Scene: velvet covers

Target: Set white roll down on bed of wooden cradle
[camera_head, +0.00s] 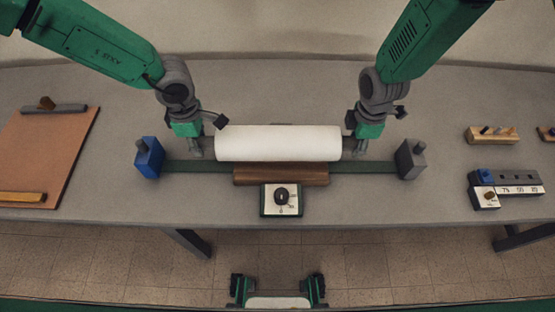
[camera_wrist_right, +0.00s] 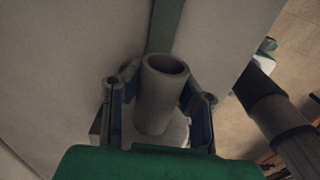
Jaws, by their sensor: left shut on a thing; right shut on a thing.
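The white roll (camera_head: 278,143) lies level across the middle of the head view, with a grey stub at each end. My left gripper (camera_head: 196,149) is shut on its left stub. My right gripper (camera_head: 360,148) is shut on the right stub. In the right wrist view, the hollow grey stub (camera_wrist_right: 156,97) sits between the fingers of my right gripper. The wooden cradle (camera_head: 281,177) shows just below the roll in the head view. The roll hides the cradle's rear part, and I cannot tell whether they touch.
A green rail (camera_head: 352,167) runs between a blue end block (camera_head: 149,158) and a grey end block (camera_head: 410,160). A dial box (camera_head: 281,200) stands in front of the cradle. A brown board (camera_head: 45,155) lies left; small wooden and grey blocks (camera_head: 518,181) lie right.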

